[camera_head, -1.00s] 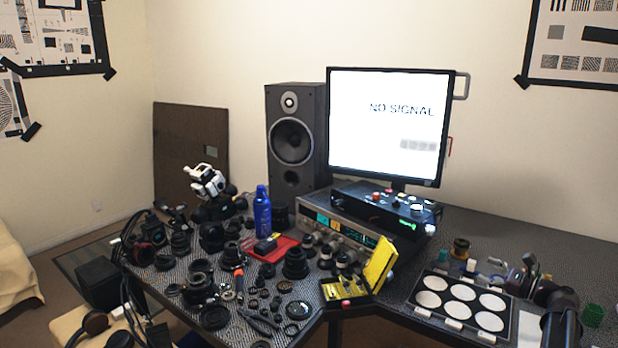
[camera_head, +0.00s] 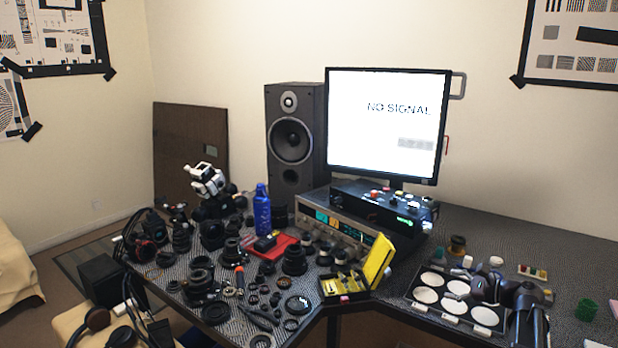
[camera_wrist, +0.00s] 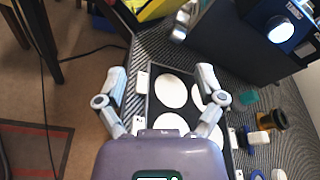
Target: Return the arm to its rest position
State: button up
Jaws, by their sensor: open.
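My arm (camera_head: 525,300) rises at the lower right of the head view and bends left. My gripper (camera_head: 478,288) is over the dark tray of white discs (camera_head: 413,293), covering part of it. In the wrist view my gripper (camera_wrist: 160,82) has its two grey fingers spread wide, with nothing between them but the tray and a white disc (camera_wrist: 170,90) below. I cannot tell how high the gripper is above the tray.
The open yellow case (camera_head: 379,262) stands left of the tray. The monitor (camera_head: 385,125) and a black control box (camera_head: 375,207) are behind. Lens parts crowd the left desk. A small block of coloured pieces (camera_head: 533,272) and a green piece (camera_head: 586,310) lie to the right.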

jog(key=s+a+f+n+g+h, duration=0.55)
jog(key=s+a+f+n, duration=0.2)
jog(key=a+n, duration=0.35)
jog(key=s+a+f+n+g+h, duration=0.4)
jog(key=s+a+f+n+h, duration=0.25)
jog(key=s+a+n, duration=0.4)
notch_tip(320, 180, up, 16)
jog(key=w+a+m+p, duration=0.1)
jog(key=p, duration=1.5)
jog(key=shift+a, duration=0.15)
jog(key=shift+w, duration=0.1)
